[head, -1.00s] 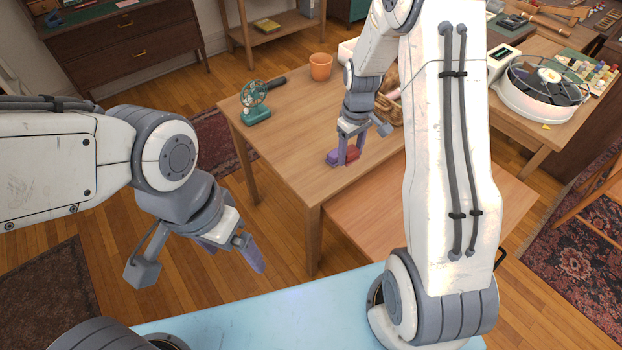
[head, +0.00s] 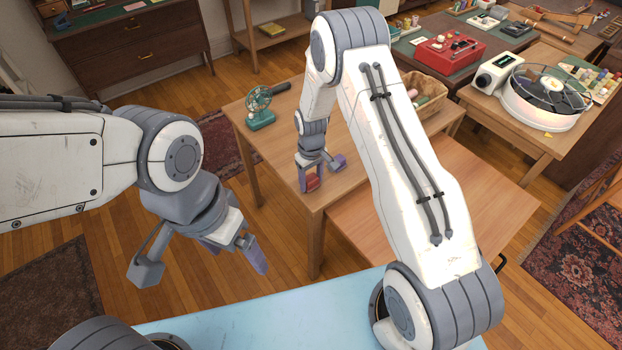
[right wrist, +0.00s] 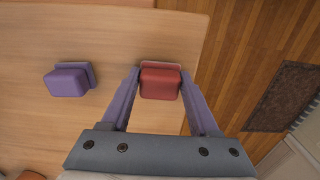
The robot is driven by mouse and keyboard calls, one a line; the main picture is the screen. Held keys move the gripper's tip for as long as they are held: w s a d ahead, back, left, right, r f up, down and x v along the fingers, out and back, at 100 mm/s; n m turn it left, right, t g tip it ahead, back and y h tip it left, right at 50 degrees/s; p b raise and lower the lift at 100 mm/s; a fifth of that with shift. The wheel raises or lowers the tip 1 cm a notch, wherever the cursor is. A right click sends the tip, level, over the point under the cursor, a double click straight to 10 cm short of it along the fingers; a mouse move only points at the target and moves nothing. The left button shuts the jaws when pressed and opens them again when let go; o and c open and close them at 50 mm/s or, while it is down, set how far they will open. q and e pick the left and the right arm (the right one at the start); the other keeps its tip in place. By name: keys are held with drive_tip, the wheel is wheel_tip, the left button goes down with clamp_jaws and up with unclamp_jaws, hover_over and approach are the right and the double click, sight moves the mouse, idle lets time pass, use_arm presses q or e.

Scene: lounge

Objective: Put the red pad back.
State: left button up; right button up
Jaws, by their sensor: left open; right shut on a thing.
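The red pad (head: 313,184) is between the fingers of my right gripper (head: 310,181), low over the near left part of the wooden table (head: 285,150). In the right wrist view the red pad (right wrist: 160,82) sits between both purple fingers, which are shut on it. I cannot tell whether it touches the tabletop. A purple pad (right wrist: 70,80) lies on the table to its left in that view. My left gripper (head: 242,254) is open and empty, left of the table and above the floor.
A side table holds a white round device (head: 545,95). The table edge lies close to the right of the red pad in the wrist view.

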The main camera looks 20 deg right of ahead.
sight(311, 178)
drive_tip(key=shift+f, duration=0.2)
drive_tip(key=shift+f, duration=0.2)
drive_tip(key=o, duration=1.3)
drive_tip(key=shift+r, duration=0.15)
drive_tip(key=shift+r, duration=0.25)
wheel_tip(311, 178, up, 12)
drive_tip(key=shift+f+b, duration=0.15)
drive_tip(key=shift+b, duration=0.3)
